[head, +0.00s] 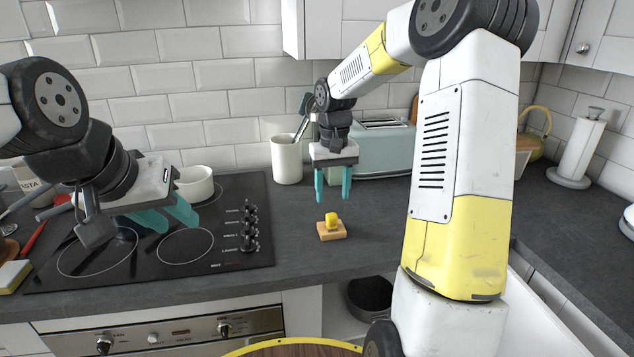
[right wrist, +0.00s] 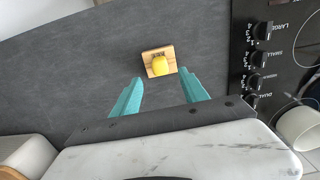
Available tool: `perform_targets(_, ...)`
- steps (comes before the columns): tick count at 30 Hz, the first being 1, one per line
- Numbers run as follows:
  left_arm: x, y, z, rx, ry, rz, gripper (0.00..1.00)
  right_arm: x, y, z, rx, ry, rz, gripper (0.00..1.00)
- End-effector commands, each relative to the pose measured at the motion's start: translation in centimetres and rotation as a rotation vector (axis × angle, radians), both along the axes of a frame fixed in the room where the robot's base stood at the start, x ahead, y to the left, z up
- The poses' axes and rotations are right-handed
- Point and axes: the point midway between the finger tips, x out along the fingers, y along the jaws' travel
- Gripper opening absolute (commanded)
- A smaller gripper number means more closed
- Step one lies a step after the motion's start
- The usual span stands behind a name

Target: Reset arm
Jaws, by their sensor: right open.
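My right gripper (head: 333,190) is open and empty, pointing down above the worktop behind a small wooden block (head: 331,236) with a yellow piece (head: 332,220) on top. In the right wrist view, the teal fingers (right wrist: 163,92) are apart, and the wooden block (right wrist: 150,53) with the yellow piece (right wrist: 159,66) lies beyond the fingertips, not between them. My left gripper (head: 172,217) is over the black hob (head: 150,271) at the left, its two teal fingers pointing right with a gap seen between them. Nothing shows held in it.
A white utensil crock (head: 286,160) and a pale teal toaster (head: 385,150) stand at the back. A white pot (head: 194,184) is on the hob. A paper towel roll (head: 580,150) and a yellow kettle (head: 533,140) are at the right. The worktop around the block is clear.

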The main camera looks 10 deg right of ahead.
Motion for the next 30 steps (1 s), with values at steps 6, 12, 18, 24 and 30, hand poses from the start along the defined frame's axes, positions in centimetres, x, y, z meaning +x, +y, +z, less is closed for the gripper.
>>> perform_targets(6, 0.0, 0.0, 0.0, 0.000, 0.000, 0.000, 0.36, -2.8, 0.3, 3.8, -0.012, -0.070, 0.011, 0.52)
perform_targets(12, 0.0, 0.0, 0.0, 0.000, 0.000, 0.000, 0.36, -9.0, 0.8, 8.9, -0.001, -0.200, 0.018, 0.52)
perform_targets(18, 0.0, 0.0, 0.0, 0.000, 0.000, 0.000, 0.36, -15.7, 1.2, 11.8, 0.052, -0.341, 0.014, 0.52)
perform_targets(24, 0.0, 0.0, 0.0, 0.000, 0.000, 0.000, 0.36, -21.1, 1.7, 12.6, 0.134, -0.469, 0.008, 0.52)
perform_targets(30, 0.0, 0.0, 0.0, 0.000, 0.000, 0.000, 0.36, -23.7, 2.1, 12.4, 0.189, -0.535, 0.007, 0.52)
